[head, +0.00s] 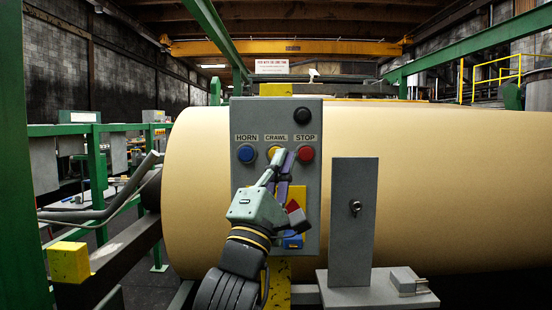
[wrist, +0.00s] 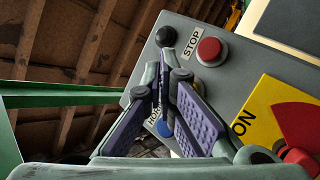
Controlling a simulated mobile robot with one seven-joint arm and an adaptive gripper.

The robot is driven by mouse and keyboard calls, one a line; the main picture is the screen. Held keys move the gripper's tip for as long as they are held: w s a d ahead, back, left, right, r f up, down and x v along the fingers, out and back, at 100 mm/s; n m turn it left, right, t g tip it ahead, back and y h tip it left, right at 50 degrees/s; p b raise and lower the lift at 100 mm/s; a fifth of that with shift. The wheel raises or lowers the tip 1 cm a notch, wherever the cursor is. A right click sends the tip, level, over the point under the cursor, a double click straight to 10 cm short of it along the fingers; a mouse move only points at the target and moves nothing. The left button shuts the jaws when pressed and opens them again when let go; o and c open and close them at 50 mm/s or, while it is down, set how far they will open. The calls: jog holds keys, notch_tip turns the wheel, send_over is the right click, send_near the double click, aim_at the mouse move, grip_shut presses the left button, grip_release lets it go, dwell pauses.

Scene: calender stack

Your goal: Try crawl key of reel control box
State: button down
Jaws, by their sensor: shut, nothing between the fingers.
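The reel control box (head: 245,115) is an upright grey panel in the middle of the head view. Its yellow key (head: 272,152), labelled CRAWL, sits between a blue HORN key (head: 246,153) and a red STOP key (head: 306,153). My gripper (head: 279,152) is shut and empty, its fingertips at the crawl key and partly covering it. I cannot tell whether they touch.
A black knob (head: 302,115) is above STOP. A red switch (head: 295,206) on a yellow ON plate (wrist: 258,105) sits below the keys, beside my gripper. A grey post (head: 352,240) with a lock stands right of the box. A large tan roll (head: 450,180) fills the space behind.

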jog(key=shift+w, duration=1.8)
jog(key=shift+w+p, duration=0.15)
jog(key=shift+p, duration=0.2)
jog(key=shift+w, duration=0.3)
jog(key=shift+w, duration=0.5)
dwell(0.5)
jog(key=shift+s, duration=0.1)
jog(key=shift+s+p, duration=0.3)
jog(key=shift+s, duration=0.55)
jog(key=s, duration=0.5)
jog(key=shift+p, duration=0.35)
